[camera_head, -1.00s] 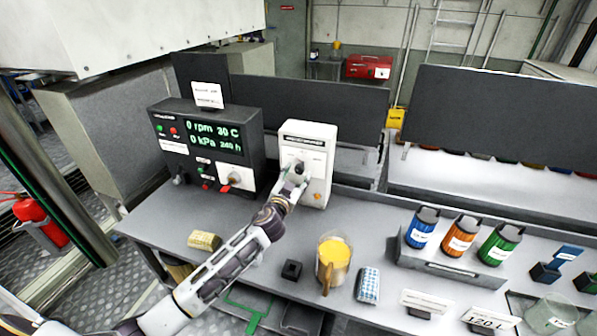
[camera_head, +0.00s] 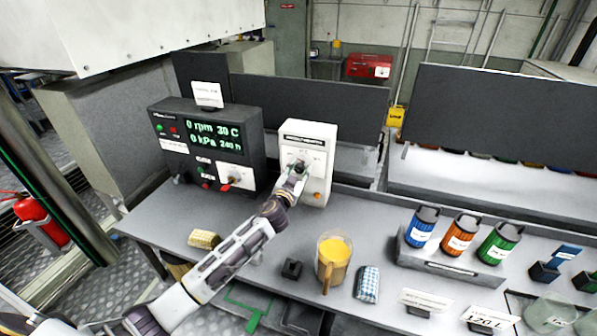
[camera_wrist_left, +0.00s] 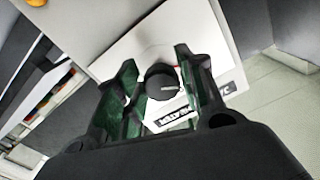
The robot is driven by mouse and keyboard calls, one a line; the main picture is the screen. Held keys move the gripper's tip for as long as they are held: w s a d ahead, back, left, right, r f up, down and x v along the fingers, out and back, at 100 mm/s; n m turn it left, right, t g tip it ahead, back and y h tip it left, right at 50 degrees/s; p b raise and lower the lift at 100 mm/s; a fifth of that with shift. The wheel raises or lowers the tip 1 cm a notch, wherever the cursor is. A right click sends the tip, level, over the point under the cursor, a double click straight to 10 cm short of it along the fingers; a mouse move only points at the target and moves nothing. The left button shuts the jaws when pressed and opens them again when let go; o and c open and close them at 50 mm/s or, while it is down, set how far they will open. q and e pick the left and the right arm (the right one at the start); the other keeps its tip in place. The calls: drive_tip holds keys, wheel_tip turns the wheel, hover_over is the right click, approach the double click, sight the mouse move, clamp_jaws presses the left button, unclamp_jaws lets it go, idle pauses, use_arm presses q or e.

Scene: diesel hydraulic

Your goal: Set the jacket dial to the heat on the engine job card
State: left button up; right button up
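The white jacket box (camera_head: 318,188) stands upright on the bench with a dark dial on its front. In the left wrist view the black round dial (camera_wrist_left: 162,80) sits between my left gripper's fingers (camera_wrist_left: 160,85), with a pale pointer mark on its face. The fingers are apart, with a gap visible on the dial's left side; the right finger is very near it. In the head view my left gripper (camera_head: 297,170) is at the box front and partly hides the dial. A white card (camera_head: 208,94) stands on the control box; its text is unreadable. My right gripper is out of view.
The black control box (camera_head: 208,145) shows 0 rpm, 30 C and 0 kPa. A yellow-filled jug (camera_head: 333,262), a small black block (camera_head: 291,269) and a checked pack (camera_head: 367,284) stand before the jacket box. Coloured canisters (camera_head: 459,238) are at right.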

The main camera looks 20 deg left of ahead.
use_arm(q)
drive_tip(key=c, duration=0.5)
drive_tip(key=shift+m, duration=0.8)
drive_tip(key=m, duration=0.4)
drive_tip(key=shift+a+m+p, duration=0.1)
drive_tip(key=shift+m+p, duration=0.25)
drive_tip(key=shift+m, duration=0.05)
drive_tip(key=m, duration=0.3)
drive_tip(key=shift+r+m+p, duration=0.1)
drive_tip(key=shift+m+p, duration=0.3)
drive_tip(key=shift+m, duration=0.8)
